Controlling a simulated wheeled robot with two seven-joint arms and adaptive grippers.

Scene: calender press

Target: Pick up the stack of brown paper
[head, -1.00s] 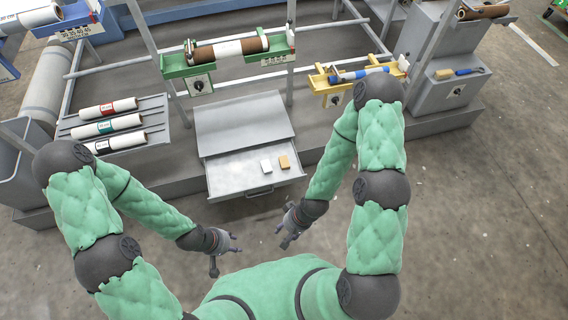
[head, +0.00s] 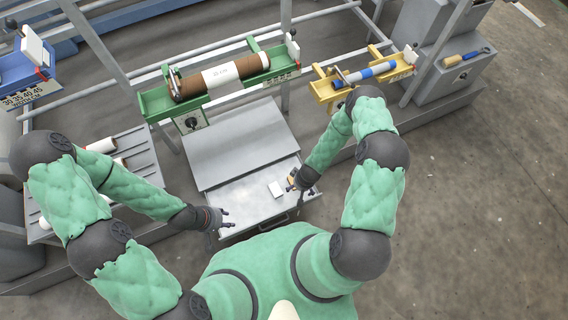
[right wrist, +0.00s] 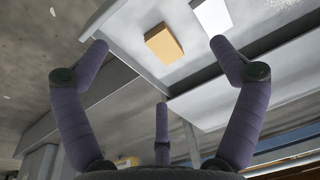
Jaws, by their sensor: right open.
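The stack of brown paper (right wrist: 164,43) lies in the open drawer (head: 240,196), beside a white stack (head: 275,189). In the head view the brown stack is partly covered by my right gripper (head: 293,186), which is over the drawer's right side. In the right wrist view my right gripper (right wrist: 155,60) is open and empty, and the brown stack is beyond and between its spread fingers, apart from them. The white stack (right wrist: 212,18) shows to the right there. My left gripper (head: 222,218) is at the drawer's front left corner, with its fingers apart and nothing between them.
A rack with rolls (head: 140,150) is at left. Floor at right is clear.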

